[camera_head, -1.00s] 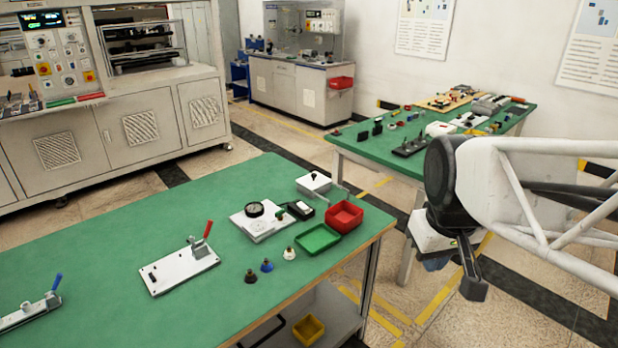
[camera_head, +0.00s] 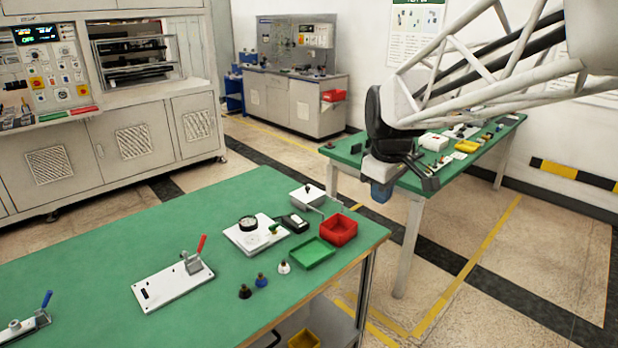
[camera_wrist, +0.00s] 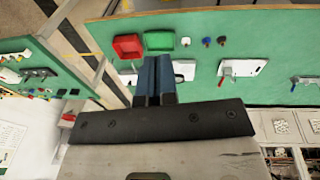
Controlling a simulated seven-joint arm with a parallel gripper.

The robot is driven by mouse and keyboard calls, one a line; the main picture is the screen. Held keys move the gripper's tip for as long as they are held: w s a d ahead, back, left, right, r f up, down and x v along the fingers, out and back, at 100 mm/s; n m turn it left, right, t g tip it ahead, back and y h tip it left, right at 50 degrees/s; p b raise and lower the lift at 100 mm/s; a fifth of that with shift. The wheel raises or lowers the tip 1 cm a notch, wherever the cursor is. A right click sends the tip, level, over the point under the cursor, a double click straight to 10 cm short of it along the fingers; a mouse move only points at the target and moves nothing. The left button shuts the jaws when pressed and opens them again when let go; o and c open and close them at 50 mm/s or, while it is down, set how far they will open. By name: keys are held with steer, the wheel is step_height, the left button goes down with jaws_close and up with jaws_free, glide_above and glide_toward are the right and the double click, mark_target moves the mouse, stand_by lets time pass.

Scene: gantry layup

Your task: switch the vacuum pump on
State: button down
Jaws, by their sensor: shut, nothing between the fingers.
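No thing in view is labelled clearly enough to name as the vacuum pump. A white box with a small black knob or switch on top (camera_head: 307,197) stands near the far edge of the near green table (camera_head: 90,245). Next to it a white plate carries a round black-rimmed gauge (camera_head: 248,223). My gripper (camera_head: 428,181) is shut and empty, in the air right of these things and in front of the second table.
A red tray (camera_head: 338,228) and a green tray (camera_head: 302,262) lie near the right edge, with several small coloured cones beside them. A red-handled clamp plate (camera_head: 165,292) is left. A control cabinet (camera_head: 45,75) stands behind. The second table (camera_head: 345,150) holds many items.

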steer(key=w+a+f+n, duration=0.4)
steer(key=w+a, duration=0.1)
steer(key=w, duration=0.6)
steer(key=w+a+f+n+g, duration=0.1)
steer(key=w+a+f+n, duration=0.3)
steer(key=w, duration=0.6)
steer(key=w+a+f+n, duration=0.3)
steer(key=w+a+n, duration=0.2)
steer(key=w, duration=0.6)
steer(key=w+a+f+n, duration=0.4)
steer(key=w+a+f, duration=0.3)
steer(key=w+f, duration=0.1)
steer(key=shift+w+a+f+g, duration=0.2)
steer(key=shift+w+a+g, duration=0.1)
steer(key=shift+w, duration=0.1)
steer(key=shift+s+d, duration=0.1)
steer(key=shift+s+d+r, duration=0.3)
steer(key=shift+s+d, duration=0.1)
steer(key=shift+r, duration=0.15)
step_height(320, 180, up, 14)
steer(key=s+d, duration=0.1)
steer(key=shift+s+d+f, duration=0.2)
